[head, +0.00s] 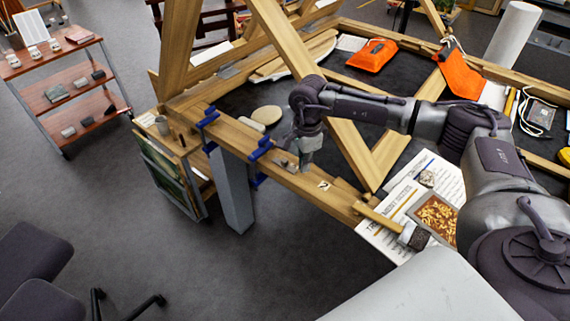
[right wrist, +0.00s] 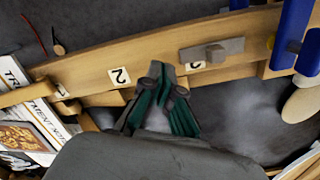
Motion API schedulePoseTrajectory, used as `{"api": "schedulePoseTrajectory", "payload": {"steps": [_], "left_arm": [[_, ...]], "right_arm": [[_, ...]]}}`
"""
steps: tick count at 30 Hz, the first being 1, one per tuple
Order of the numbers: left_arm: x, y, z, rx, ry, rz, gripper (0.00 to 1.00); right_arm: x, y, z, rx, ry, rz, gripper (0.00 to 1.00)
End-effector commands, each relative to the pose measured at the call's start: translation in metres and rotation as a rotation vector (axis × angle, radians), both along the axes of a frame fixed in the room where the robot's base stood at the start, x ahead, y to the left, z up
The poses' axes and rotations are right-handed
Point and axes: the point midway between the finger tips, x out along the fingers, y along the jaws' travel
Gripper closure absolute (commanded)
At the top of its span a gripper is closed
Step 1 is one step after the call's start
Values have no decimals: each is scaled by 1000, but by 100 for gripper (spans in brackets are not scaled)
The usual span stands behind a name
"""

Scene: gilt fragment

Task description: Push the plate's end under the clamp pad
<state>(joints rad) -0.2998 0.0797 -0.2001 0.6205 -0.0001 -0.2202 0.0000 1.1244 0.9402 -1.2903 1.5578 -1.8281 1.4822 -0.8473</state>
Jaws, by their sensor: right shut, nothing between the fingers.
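A small grey plate (right wrist: 228,46) with a raised block on it lies on the wooden beam (right wrist: 90,72) in the right wrist view. Its right end points toward a blue clamp (right wrist: 289,32), with a visible gap between them. In the head view the plate (head: 284,163) is small, beside the blue clamp (head: 260,149). I cannot make out the clamp's pad. My right gripper (right wrist: 156,70) is shut and empty, to the left of the plate and apart from it; it also shows in the head view (head: 305,169) above the beam. My left gripper is not in view.
Number tags mark the beam, one reading 2 (right wrist: 119,75). Another blue clamp (head: 208,117) stands farther left. Slanted timbers (head: 350,148) rise near my right arm. A pale oval object (head: 267,115) lies behind the beam. Printed sheets (head: 385,235) and a brush (head: 413,235) lie at right.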

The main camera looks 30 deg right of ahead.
Motion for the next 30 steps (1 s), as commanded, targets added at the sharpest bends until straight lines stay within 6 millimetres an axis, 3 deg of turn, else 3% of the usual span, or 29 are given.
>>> {"api": "schedulePoseTrajectory", "payload": {"steps": [30], "left_arm": [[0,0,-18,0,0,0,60]], "right_arm": [[0,0,-22,0,0,0,100]]}}
